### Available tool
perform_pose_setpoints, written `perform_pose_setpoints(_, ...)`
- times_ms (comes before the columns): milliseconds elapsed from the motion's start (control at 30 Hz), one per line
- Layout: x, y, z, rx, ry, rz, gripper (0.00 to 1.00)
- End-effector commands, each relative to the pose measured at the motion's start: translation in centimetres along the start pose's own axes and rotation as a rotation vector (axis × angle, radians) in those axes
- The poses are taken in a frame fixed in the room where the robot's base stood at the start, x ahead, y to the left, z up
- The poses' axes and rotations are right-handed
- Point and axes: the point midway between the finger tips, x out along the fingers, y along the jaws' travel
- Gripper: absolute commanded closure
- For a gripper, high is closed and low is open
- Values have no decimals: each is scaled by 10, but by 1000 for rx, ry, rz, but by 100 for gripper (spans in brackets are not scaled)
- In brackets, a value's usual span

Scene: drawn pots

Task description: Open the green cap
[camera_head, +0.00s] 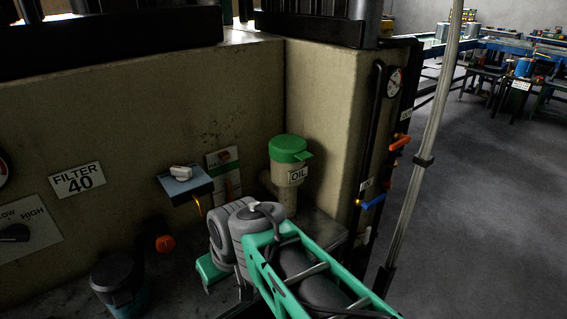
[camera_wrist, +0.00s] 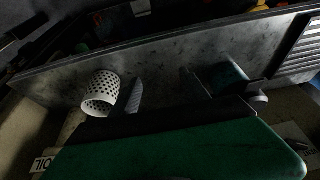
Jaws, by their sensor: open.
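The green cap (camera_head: 289,149) sits on top of the pale green pot labelled OIL (camera_head: 288,173) in the head view, and looks closed, with a small lip on its right. Part of an OIL label (camera_wrist: 42,163) shows at the lower left of the wrist view. My gripper (camera_wrist: 165,93) is open, with its two dark fingers apart and nothing seen between them. In the head view my wrist is in front of the pot, below and left of it; the fingers are hidden there. I cannot make out the cap in the wrist view.
A blue box (camera_head: 184,182) juts from the wall left of the pot. A black-lidded container (camera_head: 117,278) stands at lower left. Valve handles (camera_head: 399,142) and a pale pole (camera_head: 428,150) are right. A white perforated cup (camera_wrist: 101,93) shows in the wrist view. Floor at right is open.

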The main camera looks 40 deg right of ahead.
Motion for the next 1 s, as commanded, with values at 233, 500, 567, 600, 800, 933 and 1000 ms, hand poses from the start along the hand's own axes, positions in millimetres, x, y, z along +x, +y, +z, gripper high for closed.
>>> perform_pose_setpoints(233,26,132,-118,-24,457,-109,38)
perform_pose_setpoints(500,-61,316,-106,-16,1049,-18,38)
perform_pose_setpoints(567,-78,335,-94,-15,1120,8,38)
perform_pose_setpoints(600,-87,344,-87,-16,1155,21,38)
perform_pose_setpoints(800,-99,353,-92,-22,1209,36,38)
perform_pose_setpoints(933,-90,352,-117,-23,1207,33,38)
perform_pose_setpoints(1000,-85,352,-130,-22,1207,33,38)
